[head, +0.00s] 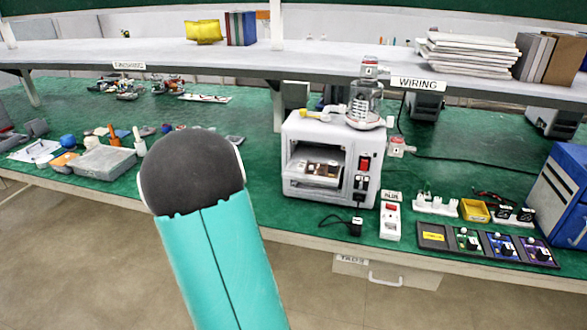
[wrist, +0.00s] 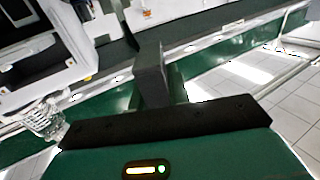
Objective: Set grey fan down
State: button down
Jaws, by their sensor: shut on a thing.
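My gripper (wrist: 150,75) shows in the wrist view as dark grey fingers beyond the black bar of my wrist. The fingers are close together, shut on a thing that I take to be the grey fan. The fan is mostly hidden behind the fingers, and its outline cannot be made out. The gripper is out of sight in the head view, where my teal arm link stands in front of the bench. The white machine (head: 318,140) stands on the green bench top (head: 262,170), with a clear canister (head: 365,98) on it. A clear canister (wrist: 45,120) also shows at the wrist view's left.
Several control modules (head: 486,246), a white power strip (head: 391,216) and a yellow tray (head: 474,210) lie at the right front. A blue case (head: 563,195) stands far right. A clear box (head: 103,162) and tools crowd the left. A shelf (head: 330,64) overhangs the back.

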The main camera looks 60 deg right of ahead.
jog(key=s+d+r+m+g+h, duration=0.1)
jog(key=s+d+r, duration=0.4)
jog(key=s, duration=0.5)
jog(key=s+d+r+m+g+h, duration=0.1)
jog(key=s+d+r+m+g, duration=0.2)
jog(key=s, duration=0.7)
jog(key=d+r+g, duration=0.2)
jog(key=d+g, duration=0.1)
jog(key=d, duration=0.1)
jog(key=shift+s+m+h, duration=0.25)
jog(key=shift+m+h, duration=0.15)
